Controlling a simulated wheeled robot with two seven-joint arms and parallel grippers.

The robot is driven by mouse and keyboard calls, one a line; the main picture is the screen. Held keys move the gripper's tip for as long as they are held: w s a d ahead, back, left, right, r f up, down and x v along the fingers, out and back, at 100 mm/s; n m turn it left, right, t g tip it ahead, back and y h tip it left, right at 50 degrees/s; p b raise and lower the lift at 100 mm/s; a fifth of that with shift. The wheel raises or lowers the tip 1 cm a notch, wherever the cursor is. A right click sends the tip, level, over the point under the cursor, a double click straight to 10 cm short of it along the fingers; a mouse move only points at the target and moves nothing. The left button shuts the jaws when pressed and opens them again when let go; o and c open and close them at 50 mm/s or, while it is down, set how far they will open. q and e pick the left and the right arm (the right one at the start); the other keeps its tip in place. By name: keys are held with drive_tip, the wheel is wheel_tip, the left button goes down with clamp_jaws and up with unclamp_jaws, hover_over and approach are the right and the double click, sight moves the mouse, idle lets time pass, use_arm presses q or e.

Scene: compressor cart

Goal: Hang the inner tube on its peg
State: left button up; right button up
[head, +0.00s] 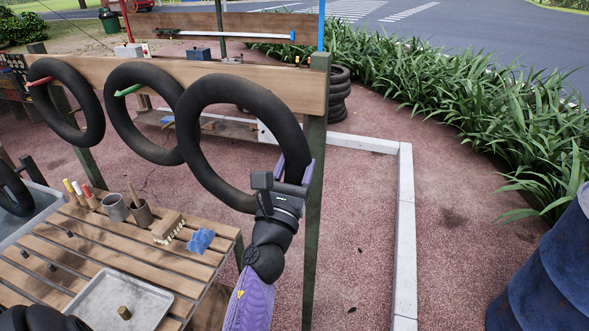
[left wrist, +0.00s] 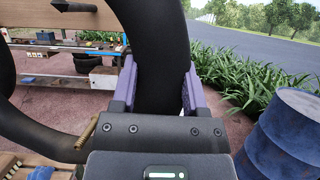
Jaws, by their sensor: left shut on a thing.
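A black inner tube (head: 190,150) is held upright against the front of the wooden board (head: 300,88), near its right end. My left gripper (head: 294,172) is shut on the tube's lower right side, with purple fingers on either side of the rubber. The left wrist view shows the tube (left wrist: 150,40) between the fingers (left wrist: 158,88). In the head view, no peg shows inside this tube's ring. I cannot tell whether the tube rests on a peg. A dark pointed piece (left wrist: 75,6) shows by the board in the left wrist view. My right gripper is not in view.
A slatted bench (head: 60,262) with cups, a brush and a tray (head: 100,298) stands below.

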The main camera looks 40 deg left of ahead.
use_arm(q)
drive_tip(key=shift+w+a, duration=0.2)
drive_tip(key=shift+w, duration=0.35)
drive_tip(key=w+a+b, duration=0.3)
drive_tip(key=w+b, duration=0.2)
drive_tip(key=w, duration=0.5)
drive_tip(key=shift+f+b, duration=0.35)
drive_tip(key=shift+f, duration=0.1)
drive_tip(key=w+b, duration=0.1)
drive_tip(key=w+a+f+b, duration=0.1)
drive_tip(key=b, duration=0.1)
drive_tip(key=w+b, duration=0.2)
drive_tip(key=shift+w+a+f, duration=0.1)
drive_tip(key=shift+a+f, duration=0.05)
drive_tip(key=shift+a, duration=0.05)
clamp_jaws()
drive_tip(key=shift+f+b, duration=0.35)
drive_tip(key=shift+b, duration=0.1)
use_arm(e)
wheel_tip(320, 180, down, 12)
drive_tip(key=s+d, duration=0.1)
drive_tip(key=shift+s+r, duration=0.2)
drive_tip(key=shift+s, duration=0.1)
